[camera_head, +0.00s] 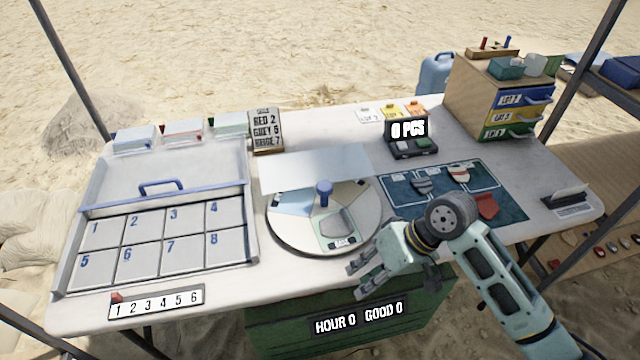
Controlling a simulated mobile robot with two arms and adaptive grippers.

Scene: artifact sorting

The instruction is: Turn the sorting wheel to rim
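The sorting wheel (368,218) is a round, pale disc with a dark edge, set in the middle of the table. A blue knob (323,190) stands up from it. A grey piece (336,224) lies in its front sector, beside a small label that seems to read BASE (342,242). A white panel (315,168) covers the back part of the wheel, so the sectors there are hidden. My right gripper (357,281) is at the front right of the wheel, fingers pointing left, apart and with nothing between them. My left gripper is out of view.
A numbered tray (254,225) with an open lid stands left. A dark blue mat (402,205) with several sherds lies right of the wheel. A counter reading 0 PCS (408,130) stands behind it. A drawer cabinet (475,85) is at the back right.

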